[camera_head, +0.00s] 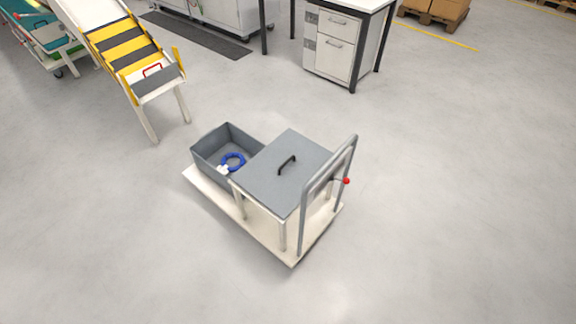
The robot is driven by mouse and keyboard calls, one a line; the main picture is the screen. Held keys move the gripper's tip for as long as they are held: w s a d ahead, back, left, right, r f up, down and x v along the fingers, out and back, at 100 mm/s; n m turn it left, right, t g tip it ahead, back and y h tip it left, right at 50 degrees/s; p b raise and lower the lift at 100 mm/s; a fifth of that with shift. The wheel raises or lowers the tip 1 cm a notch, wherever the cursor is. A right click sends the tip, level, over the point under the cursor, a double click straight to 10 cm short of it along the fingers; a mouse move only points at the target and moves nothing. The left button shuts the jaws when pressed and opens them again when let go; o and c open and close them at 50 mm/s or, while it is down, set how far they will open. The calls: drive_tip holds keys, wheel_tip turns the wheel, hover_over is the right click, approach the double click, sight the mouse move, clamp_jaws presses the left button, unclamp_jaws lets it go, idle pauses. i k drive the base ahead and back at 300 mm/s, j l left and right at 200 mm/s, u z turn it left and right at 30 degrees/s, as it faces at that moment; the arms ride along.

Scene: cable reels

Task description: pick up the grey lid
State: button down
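The grey lid (271,178) is a flat square panel with a dark arched handle (287,165) on top. It lies level on a small white-legged stand (283,235) on the cart. A grey open crate (203,165) stands on the cart to the left of the lid, close beside it. A blue ring-shaped reel or coil (233,161) with a white piece by it lies inside the crate. My gripper is not in view.
The white cart deck (265,233) has a grey push handle (306,195) with a red knob on the right. A yellow-and-black striped ramp (125,47) stands at upper left. A drawer cabinet (333,50) stands under a table behind. The floor around the cart is clear.

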sight(276, 176)
drive_tip(key=i+j, duration=1.2)
drive_tip(key=i, duration=0.15)
